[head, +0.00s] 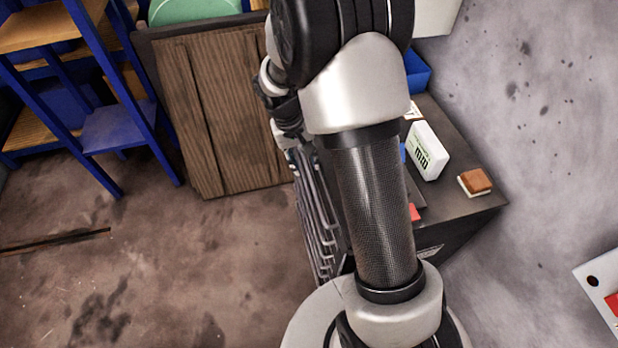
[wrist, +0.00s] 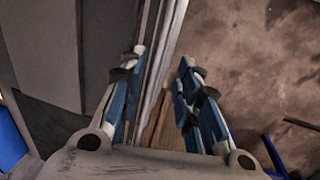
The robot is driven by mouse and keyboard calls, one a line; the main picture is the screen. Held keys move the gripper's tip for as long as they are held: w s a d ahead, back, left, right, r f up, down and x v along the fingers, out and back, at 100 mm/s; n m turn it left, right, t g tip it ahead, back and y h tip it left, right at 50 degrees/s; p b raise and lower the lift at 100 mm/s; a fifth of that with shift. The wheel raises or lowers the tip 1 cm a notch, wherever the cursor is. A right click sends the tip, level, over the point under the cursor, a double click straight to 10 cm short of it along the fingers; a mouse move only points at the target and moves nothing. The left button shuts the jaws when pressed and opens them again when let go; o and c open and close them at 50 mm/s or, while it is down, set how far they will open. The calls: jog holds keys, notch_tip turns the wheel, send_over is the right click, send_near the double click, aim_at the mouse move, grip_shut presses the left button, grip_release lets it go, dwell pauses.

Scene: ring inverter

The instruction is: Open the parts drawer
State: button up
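The parts drawer appears to be one of the stacked drawers in the dark cabinet, whose front carries several long grey bar handles (head: 320,225) in the head view. Which one is the parts drawer I cannot tell. My gripper (wrist: 162,58) is open in the wrist view, its two blue-padded fingers apart. Pale metal handle bars (wrist: 153,62) run close by the left finger, seen through the gap. I cannot tell whether a finger touches them. In the head view my arm covers much of the cabinet front and most of my gripper.
The cabinet top (head: 470,210) bears a white box (head: 427,150), an orange-brown block (head: 475,181) and a blue bin (head: 416,70). A wooden cabinet (head: 225,110) and blue shelving (head: 120,125) stand at the back left. The floor (head: 190,260) at left is mostly clear.

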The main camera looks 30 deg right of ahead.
aim_at(311, 180)
jog(key=f, duration=0.2)
jog(key=d+f+b, duration=0.1)
jog(key=f, duration=0.2)
jog(key=f+b, duration=0.1)
jog(key=f, duration=0.2)
jog(key=shift+s+d+f, duration=0.1)
jog(key=shift+s+d, duration=0.05)
jog(key=shift+d, duration=0.15)
grip_shut()
dwell(0.3)
